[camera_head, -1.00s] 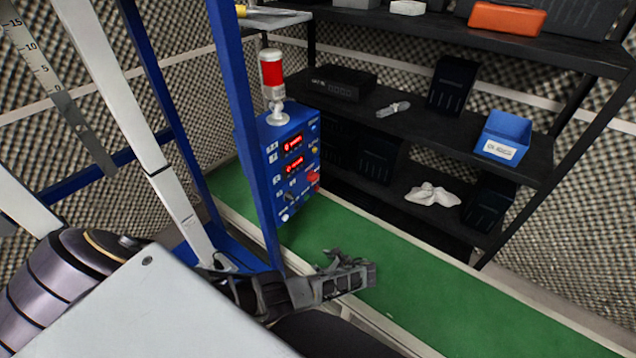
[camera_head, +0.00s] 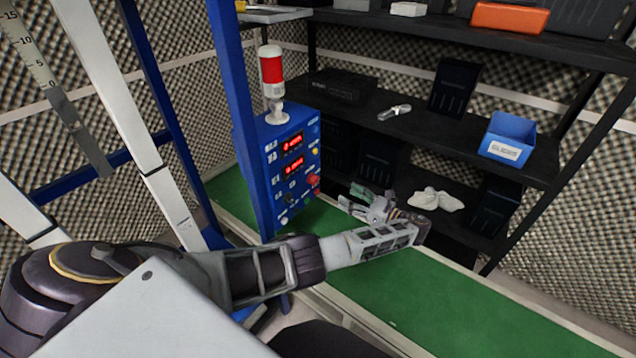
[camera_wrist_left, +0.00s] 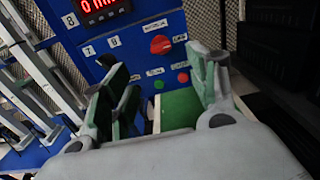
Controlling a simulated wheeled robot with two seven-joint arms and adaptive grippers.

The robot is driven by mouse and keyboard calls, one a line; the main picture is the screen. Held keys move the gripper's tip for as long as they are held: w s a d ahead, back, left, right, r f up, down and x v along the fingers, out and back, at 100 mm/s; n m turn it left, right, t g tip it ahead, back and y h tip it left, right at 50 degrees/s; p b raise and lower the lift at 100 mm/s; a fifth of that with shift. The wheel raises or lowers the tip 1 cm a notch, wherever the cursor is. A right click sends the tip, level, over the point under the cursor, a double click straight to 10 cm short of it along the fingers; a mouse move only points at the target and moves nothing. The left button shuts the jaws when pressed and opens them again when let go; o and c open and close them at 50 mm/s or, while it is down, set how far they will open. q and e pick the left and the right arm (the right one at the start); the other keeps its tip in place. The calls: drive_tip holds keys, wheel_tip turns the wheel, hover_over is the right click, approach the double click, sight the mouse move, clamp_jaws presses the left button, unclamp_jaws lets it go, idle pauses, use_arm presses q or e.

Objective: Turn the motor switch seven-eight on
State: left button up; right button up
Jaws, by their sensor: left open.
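The blue control box (camera_head: 290,165) stands on the green bench and shows two red displays. In the wrist view, labels marked 7 (camera_wrist_left: 88,50) and 8 (camera_wrist_left: 114,41) sit below a red display. A dark switch below these labels is mostly hidden by the gripper's left finger, so its position cannot be told. My left gripper (camera_head: 358,200) is open and empty, in front of the box's right side. Its fingers (camera_wrist_left: 160,85) also show in the wrist view, spread before the panel's lower part. My right gripper is not in view.
A red knob (camera_wrist_left: 160,44), a green button (camera_wrist_left: 158,85) and a red button (camera_wrist_left: 183,78) are on the panel. A red lamp (camera_head: 272,68) stands on the box. A blue post (camera_head: 232,80) rises left of it. Dark shelves with bins are behind.

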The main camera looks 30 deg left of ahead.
sight(317, 180)
use_arm(q)
drive_tip(key=shift+a, duration=0.15)
drive_tip(key=a, duration=0.3)
drive_tip(key=a+p, duration=0.1)
drive_tip(key=a, duration=0.7)
drive_tip(key=shift+w+a, duration=0.25)
drive_tip(key=shift+w, duration=0.15)
drive_tip(key=shift+w+a+p, duration=0.1)
drive_tip(key=shift+a+p, duration=0.2)
drive_tip(key=shift+a, duration=0.65)
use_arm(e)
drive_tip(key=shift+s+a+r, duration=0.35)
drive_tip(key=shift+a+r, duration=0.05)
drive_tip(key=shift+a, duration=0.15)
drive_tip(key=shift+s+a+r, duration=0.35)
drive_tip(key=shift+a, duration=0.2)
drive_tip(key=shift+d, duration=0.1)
